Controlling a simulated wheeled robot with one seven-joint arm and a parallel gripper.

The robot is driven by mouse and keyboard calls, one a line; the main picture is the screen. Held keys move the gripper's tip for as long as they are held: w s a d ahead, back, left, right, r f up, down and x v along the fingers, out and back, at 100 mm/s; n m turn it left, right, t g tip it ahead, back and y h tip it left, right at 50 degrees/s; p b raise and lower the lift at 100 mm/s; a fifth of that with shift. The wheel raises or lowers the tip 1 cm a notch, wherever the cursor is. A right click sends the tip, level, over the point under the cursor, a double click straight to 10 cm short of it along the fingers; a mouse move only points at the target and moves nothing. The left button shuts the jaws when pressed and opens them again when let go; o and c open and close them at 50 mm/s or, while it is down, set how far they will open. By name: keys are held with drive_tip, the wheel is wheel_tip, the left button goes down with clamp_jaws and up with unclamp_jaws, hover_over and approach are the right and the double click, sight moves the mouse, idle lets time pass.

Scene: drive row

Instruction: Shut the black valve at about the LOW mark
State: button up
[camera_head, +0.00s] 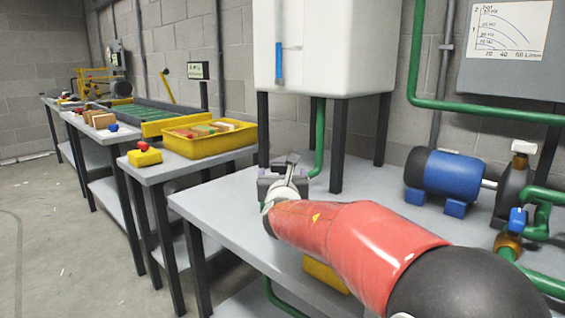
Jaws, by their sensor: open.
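My gripper (289,165) is open and empty over the near grey table, in front of the white tank. The white tank (335,45) stands on dark legs. It has a level strip with a blue column (278,63) on its front. I cannot make out a LOW mark. A green pipe (317,135) comes down from the tank behind my gripper. No black valve can be made out; my gripper and red arm hide part of the tabletop and piping.
A blue pump motor (446,172) and a blue-handled valve (517,220) on green pipes stand at the right. A yellow tray (178,152) with blocks and a yellow box with a red button (144,157) are on the left table. The near table's left part (222,203) is clear.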

sight(282, 168)
drive_tip(key=w+p, duration=0.1)
drive_tip(key=w, duration=0.5)
drive_tip(key=shift+a, duration=0.2)
drive_tip(key=c, duration=1)
